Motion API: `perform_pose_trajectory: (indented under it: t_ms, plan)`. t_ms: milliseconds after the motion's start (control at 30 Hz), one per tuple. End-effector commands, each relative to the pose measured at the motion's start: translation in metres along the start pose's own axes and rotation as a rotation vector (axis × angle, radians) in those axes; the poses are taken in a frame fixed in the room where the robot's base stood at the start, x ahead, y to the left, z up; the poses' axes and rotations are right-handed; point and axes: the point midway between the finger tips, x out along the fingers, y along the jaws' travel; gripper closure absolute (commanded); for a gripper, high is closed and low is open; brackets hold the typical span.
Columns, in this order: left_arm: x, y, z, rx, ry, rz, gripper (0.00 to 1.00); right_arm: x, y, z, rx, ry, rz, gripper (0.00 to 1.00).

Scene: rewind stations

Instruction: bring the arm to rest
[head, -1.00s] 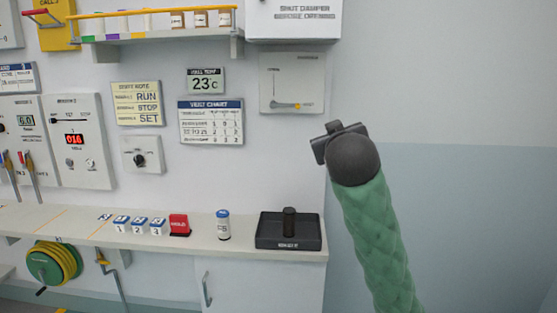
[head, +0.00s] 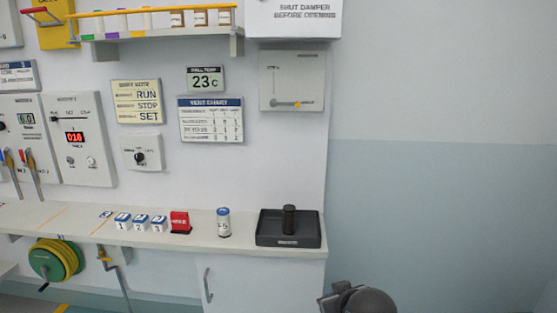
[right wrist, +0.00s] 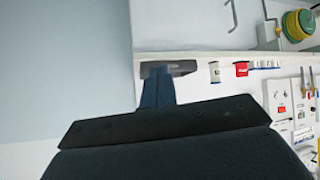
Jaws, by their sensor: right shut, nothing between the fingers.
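My right gripper (head: 333,302) shows at the bottom edge of the head view, right of centre, below and in front of the bench's right end. Only its dark top and part of the wrist are in the picture. In the right wrist view its fingers (right wrist: 157,88) are together with nothing between them. My left arm and gripper are in neither view.
The bench (head: 180,243) holds a dark tray (head: 265,242) with a dark cylinder (head: 289,219), a white jar (head: 223,223), a red block (head: 180,222) and numbered blocks (head: 140,223). Wall panels and a hose reel (head: 52,262) are left. The right side is clear.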

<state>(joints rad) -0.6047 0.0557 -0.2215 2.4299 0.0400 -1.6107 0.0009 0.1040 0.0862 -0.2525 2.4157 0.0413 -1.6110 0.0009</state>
Motion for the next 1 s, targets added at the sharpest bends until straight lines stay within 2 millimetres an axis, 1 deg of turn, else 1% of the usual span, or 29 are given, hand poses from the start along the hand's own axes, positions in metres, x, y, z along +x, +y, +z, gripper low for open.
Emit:
perform_pose_trajectory:
  t_ms: [33,267,300,367,400,467,500,667,700,800,900,1000]
  plan:
    - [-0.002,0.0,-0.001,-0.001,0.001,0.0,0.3,0.002,-0.004,0.021,0.012,-0.034,-0.008,1.0]
    - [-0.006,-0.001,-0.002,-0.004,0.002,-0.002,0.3,0.004,-0.018,0.108,0.055,-0.172,-0.036,1.0]
    - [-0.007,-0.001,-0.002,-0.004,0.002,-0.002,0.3,0.004,-0.021,0.123,0.063,-0.197,-0.041,1.0]
    - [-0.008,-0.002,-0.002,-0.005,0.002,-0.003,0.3,0.003,-0.026,0.146,0.073,-0.236,-0.049,1.0]
    - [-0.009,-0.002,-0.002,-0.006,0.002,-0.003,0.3,0.002,-0.029,0.162,0.08,-0.263,-0.054,1.0]
    - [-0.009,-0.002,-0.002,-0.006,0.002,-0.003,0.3,0.0,-0.034,0.185,0.09,-0.302,-0.062,1.0]
    - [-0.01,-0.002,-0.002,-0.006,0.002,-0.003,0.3,-0.002,-0.038,0.201,0.096,-0.328,-0.067,1.0]
    - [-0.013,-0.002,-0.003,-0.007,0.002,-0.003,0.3,-0.016,-0.055,0.262,0.12,-0.434,-0.09,1.0]
    - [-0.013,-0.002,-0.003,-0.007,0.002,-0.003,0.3,-0.02,-0.06,0.277,0.125,-0.46,-0.097,1.0]
    - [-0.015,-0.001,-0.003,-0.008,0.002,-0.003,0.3,-0.033,-0.072,0.312,0.138,-0.524,-0.112,1.0]
    - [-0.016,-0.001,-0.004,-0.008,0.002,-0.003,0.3,-0.045,-0.082,0.343,0.148,-0.58,-0.125,1.0]
    - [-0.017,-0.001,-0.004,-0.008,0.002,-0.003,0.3,-0.056,-0.089,0.365,0.155,-0.621,-0.134,1.0]
